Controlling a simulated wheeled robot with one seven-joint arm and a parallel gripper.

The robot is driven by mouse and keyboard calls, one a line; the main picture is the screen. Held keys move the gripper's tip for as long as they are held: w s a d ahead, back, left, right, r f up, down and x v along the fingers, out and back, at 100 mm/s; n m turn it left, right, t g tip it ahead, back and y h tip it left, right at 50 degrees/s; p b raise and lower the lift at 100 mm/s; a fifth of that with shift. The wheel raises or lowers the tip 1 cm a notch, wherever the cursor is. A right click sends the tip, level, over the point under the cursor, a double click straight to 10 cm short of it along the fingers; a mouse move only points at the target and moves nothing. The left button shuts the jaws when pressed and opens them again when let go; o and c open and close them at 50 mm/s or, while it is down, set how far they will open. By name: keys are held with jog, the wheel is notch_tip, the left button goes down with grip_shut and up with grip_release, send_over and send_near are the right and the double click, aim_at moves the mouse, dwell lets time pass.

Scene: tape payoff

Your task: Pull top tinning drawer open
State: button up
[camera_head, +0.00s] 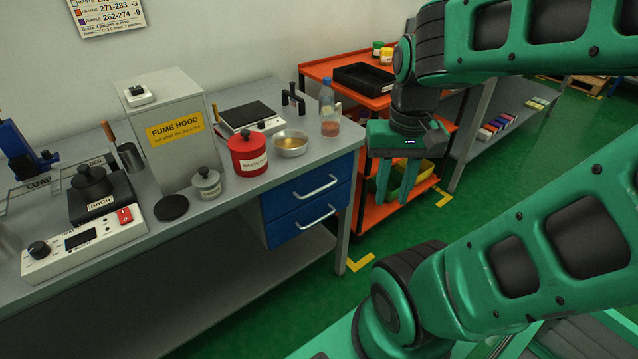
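The blue drawer unit hangs under the right end of the grey bench. Its top drawer (290,201) has a pale bar handle (319,187) and looks shut, with its front about flush with the lower drawer. The lower blue drawer (290,229) has a similar handle and also looks shut. My gripper (394,196) is to the right of the drawers, pointing down, in front of the orange cart in the picture. Its two green fingers are apart with nothing seen between them. It is clear of the handle. No drawer label is readable.
On the bench (230,203) stand a red waste pot (248,158), a metal bowl (291,145), a bottle (330,112), a fume hood (165,135) and a hot plate (85,240). The orange cart (330,68) is right of the bench. Green floor before the drawers is clear.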

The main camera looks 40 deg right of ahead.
jog(key=w+d+f+m, duration=0.1)
jog(key=w+m, duration=0.2)
jog(key=w, duration=0.4)
jog(key=w+d+f+m, duration=0.2)
jog(key=w, duration=0.4)
jog(key=m+t, duration=0.2)
jog(key=m, duration=0.3)
send_near(320, 189)
jog(key=f, duration=0.2)
jog(key=w+f, duration=0.1)
jog(key=f, duration=0.4)
jog(key=shift+w+f, duration=0.1)
jog(key=shift+w, duration=0.15)
grip_shut()
jog(key=shift+w, duration=0.1)
